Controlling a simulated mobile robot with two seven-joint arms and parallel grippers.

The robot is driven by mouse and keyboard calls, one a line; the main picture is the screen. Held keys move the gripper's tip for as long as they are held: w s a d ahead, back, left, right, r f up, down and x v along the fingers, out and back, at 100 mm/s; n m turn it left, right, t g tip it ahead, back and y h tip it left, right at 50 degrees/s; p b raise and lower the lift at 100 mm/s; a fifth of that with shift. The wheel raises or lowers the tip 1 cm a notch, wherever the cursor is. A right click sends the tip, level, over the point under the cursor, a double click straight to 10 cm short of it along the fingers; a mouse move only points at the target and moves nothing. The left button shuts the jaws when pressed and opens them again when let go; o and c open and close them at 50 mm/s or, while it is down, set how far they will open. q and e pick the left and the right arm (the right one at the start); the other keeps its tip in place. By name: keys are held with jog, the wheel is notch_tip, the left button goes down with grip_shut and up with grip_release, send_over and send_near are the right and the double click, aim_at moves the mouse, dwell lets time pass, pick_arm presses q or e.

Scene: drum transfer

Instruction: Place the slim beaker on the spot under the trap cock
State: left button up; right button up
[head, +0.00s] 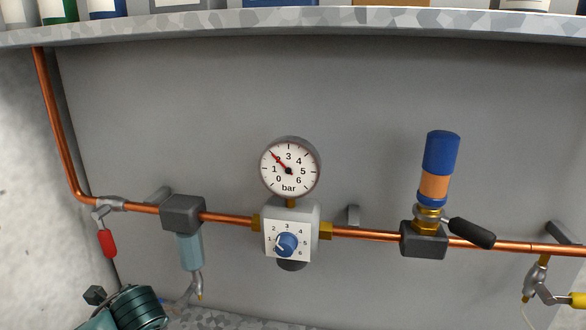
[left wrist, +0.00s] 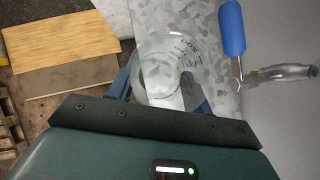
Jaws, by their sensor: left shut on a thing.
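The trap (head: 183,213) is a dark grey block with a pale blue bowl on the copper pipe, left of centre in the head view. Its small metal cock (head: 197,286) hangs below the bowl. The spot under it is not clearly visible. In the left wrist view my left gripper (left wrist: 160,88) is shut on a clear glass beaker (left wrist: 150,45) with dark printed marks. I look down into its round mouth; its height cannot be told. A teal part of my left arm shows at the bottom left of the head view. My right gripper is out of view.
A pressure gauge (head: 290,168) and regulator (head: 290,232) are mid-pipe. A red-handled valve (head: 107,243) hangs left. A blue handle (left wrist: 231,28) and metal fitting (left wrist: 280,72) are right of the beaker. A speckled grey surface (left wrist: 212,45) lies below; wooden boards (left wrist: 60,45) lie left.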

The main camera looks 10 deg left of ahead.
pick_arm(q)
jog(key=d+n+g, duration=0.6)
jog(key=d+n, duration=0.6)
jog(key=s+d+r+n+g+h, duration=0.2)
jog(key=r+n+h, duration=0.3)
jog(key=n, duration=0.6)
jog(key=shift+d+r+g+h, duration=0.4)
jog(key=shift+d+r+g, duration=0.25)
jog(key=shift+r+g, duration=0.2)
jog(key=shift+s, duration=0.1)
